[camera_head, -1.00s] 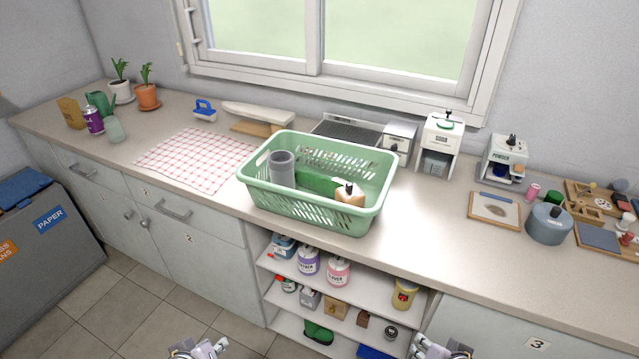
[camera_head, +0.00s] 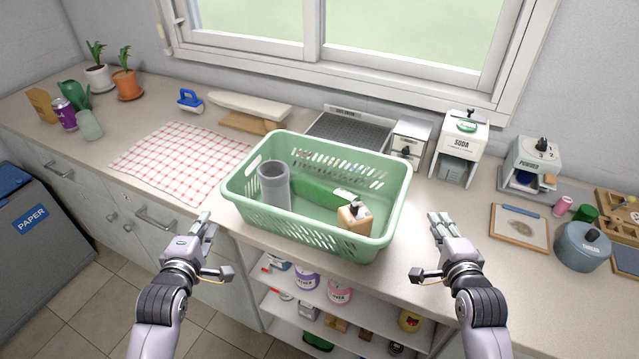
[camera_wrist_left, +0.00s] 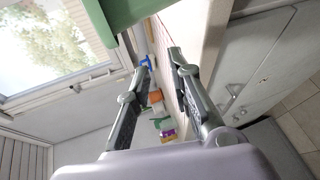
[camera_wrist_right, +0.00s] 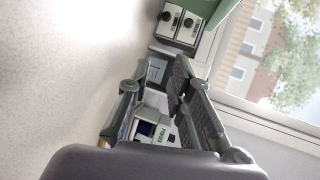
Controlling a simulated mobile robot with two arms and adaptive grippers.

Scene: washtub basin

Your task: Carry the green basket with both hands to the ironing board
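The green basket (camera_head: 385,215) stands upright on the counter, holding a grey cylinder (camera_head: 274,185), a long green item (camera_head: 318,192) and a tan bottle with a dark cap (camera_head: 354,218). A small ironing board with a pale top (camera_head: 262,108) and wooden base lies behind it, to the left. My left gripper (camera_head: 207,222) is open and empty, left of the basket's near left corner. My right gripper (camera_head: 438,222) is open and empty, right of the basket. Neither visibly touches it. Parts of the basket show in the left wrist view (camera_wrist_left: 130,12) and right wrist view (camera_wrist_right: 222,14).
A checked cloth (camera_head: 175,160) lies left of the basket. A blue-handled tool (camera_head: 190,100) sits near the ironing board. Open shelves (camera_head: 330,315) are below the counter.

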